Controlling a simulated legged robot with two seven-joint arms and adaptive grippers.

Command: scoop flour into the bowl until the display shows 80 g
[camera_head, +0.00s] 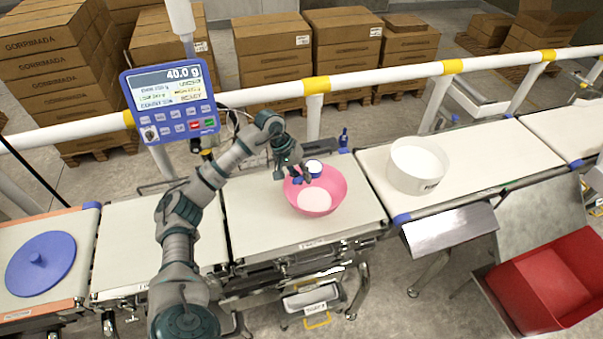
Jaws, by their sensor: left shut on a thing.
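The pink bowl (335,188) stands on the middle belt section, with a white heap of flour (314,199) in its bottom. My left gripper (299,177) is over the bowl's far left rim, shut on what looks like a small blue scoop (313,168). A white patch shows at the scoop, probably flour. The gripper's fingers partly hide the scoop's handle. The display (170,101) at the upper left reads 40.0 g. A white tub (417,168) with partly legible dark lettering stands on the belt to the right; its inside looks white. My right gripper is not in view.
A blue round lid (41,264) lies on the far left belt. A red bin (553,283) and a metal chute (450,229) are at the lower right. A white and yellow rail (385,77) runs behind the belts. Cartons (270,45) stand beyond it.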

